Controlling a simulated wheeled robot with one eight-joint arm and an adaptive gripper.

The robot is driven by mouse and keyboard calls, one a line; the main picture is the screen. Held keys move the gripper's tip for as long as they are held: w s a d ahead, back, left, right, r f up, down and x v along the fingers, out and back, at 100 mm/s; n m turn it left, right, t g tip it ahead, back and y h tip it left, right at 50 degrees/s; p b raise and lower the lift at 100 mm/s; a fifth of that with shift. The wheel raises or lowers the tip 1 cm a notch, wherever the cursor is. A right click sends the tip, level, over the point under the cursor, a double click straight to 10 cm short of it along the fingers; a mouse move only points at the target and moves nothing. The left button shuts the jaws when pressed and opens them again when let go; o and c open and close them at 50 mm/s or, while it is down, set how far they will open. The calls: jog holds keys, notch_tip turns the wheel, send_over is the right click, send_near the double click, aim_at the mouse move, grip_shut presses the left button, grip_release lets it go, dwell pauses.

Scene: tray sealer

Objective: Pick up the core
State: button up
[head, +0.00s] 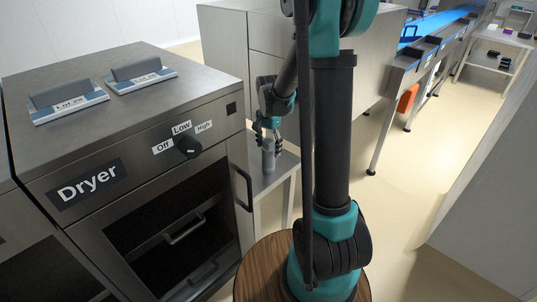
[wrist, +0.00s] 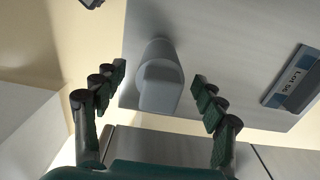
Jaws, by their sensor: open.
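The core, which appears to be the grey, rounded, roughly cylindrical piece (head: 268,160), stands on a small metal side table (head: 283,172) to the right of the dryer. My gripper (head: 267,128) is directly above and around its top, with the fingers pointing down. In the wrist view the core (wrist: 159,82) lies between the two open fingers of my gripper (wrist: 159,79), with a visible gap on both sides. Neither finger appears to touch it. In the head view the arm and fingers partly hide its upper end.
The dryer (head: 150,75) stands at the left with a knob (head: 188,147) and door handle (head: 242,188). Two lot plates (head: 67,103) (head: 140,79) lie on top. A labelled plate (wrist: 293,76) lies right of the core. A large cabinet (head: 225,45) stands behind; a conveyor (head: 425,50) is farther right.

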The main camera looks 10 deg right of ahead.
jog(key=shift+f, duration=1.1)
jog(key=c, duration=1.3)
jog(key=shift+r, duration=0.1)
